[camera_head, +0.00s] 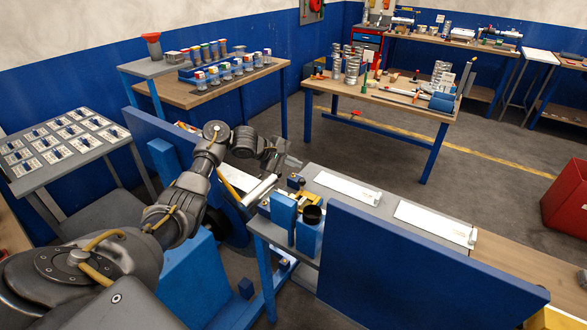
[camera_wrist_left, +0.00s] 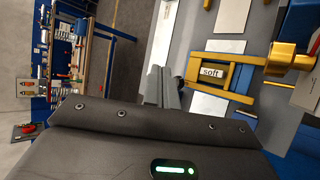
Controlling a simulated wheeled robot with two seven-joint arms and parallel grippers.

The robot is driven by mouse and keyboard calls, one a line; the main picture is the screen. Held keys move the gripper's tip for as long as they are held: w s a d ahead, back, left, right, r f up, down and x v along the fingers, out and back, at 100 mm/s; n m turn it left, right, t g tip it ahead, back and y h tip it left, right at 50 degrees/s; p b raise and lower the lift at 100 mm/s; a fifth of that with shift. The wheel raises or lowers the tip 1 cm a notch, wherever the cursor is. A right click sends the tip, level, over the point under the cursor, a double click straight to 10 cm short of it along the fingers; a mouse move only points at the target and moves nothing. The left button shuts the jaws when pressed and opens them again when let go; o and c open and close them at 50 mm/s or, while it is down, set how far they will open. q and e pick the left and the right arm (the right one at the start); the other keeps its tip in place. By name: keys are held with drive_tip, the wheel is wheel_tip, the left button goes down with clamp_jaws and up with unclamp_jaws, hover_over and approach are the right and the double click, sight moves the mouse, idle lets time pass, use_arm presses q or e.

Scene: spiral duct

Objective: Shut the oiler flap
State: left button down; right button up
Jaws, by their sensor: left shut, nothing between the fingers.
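My left gripper (camera_head: 290,163) is shut and empty, above the far left end of the grey-topped bench. In the left wrist view its fingers (camera_wrist_left: 163,88) are together, just beside a yellow frame (camera_wrist_left: 216,57) with a label reading "soft" (camera_wrist_left: 211,72). I cannot tell whether they touch it. The frame also shows in the head view as a small yellow part (camera_head: 300,198) beside blue blocks (camera_head: 284,213). I cannot pick out the oiler flap or its position for certain. My right gripper is not in view.
A dark round cup (camera_head: 312,214) tops a blue block on the bench. A tall blue panel (camera_head: 400,270) edges the bench's near side. White plates (camera_head: 345,187) lie on its grey top. Another table (camera_head: 400,95) with parts stands behind, across open floor.

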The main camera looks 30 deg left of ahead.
use_arm(q)
drive_tip(key=s+d+r, duration=0.3)
drive_tip(key=s+d, duration=0.1)
drive_tip(key=s, duration=0.3)
drive_tip(key=shift+d+r, duration=0.2)
drive_tip(key=shift+r, duration=0.1)
